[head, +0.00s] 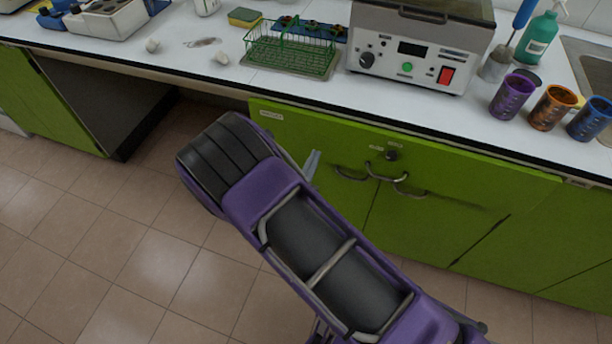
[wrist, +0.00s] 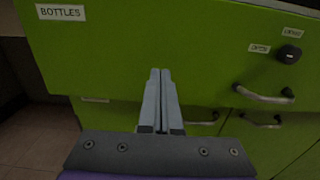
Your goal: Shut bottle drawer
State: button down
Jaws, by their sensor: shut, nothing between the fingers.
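The bottle drawer (head: 460,175) is a wide green front under the worktop. In the wrist view, the drawer front (wrist: 150,40) carries a "BOTTLES" label (wrist: 60,12) at its upper left. A black knob (wrist: 289,54) sits between "OPEN" and "CLOSE" labels, with a curved metal handle (wrist: 263,96) below it. The drawer front overlaps the cabinet doors beneath; I cannot tell exactly how far it stands out. My gripper (wrist: 160,72) is shut and empty, its fingertips over the drawer's lower part, left of the handle. Contact is unclear. In the head view my gripper (head: 313,158) is partly hidden by my arm.
Lower green doors have handles (head: 410,191) close under the drawer. On the worktop stand a green wire rack (head: 290,55), a grey device (head: 415,50), and several coloured cups (head: 512,97) near the edge. Tiled floor (head: 130,240) is clear at left.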

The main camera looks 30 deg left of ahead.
aim_at(320, 143)
jog(key=shift+x, duration=1.3)
jog(key=shift+w, duration=0.1)
jog(key=b+x, duration=0.1)
jog(key=x, duration=0.3)
jog(key=shift+w+b, duration=0.35)
jog(key=shift+a+r, duration=0.1)
jog(key=shift+r, duration=0.1)
jog(key=shift+w, duration=0.1)
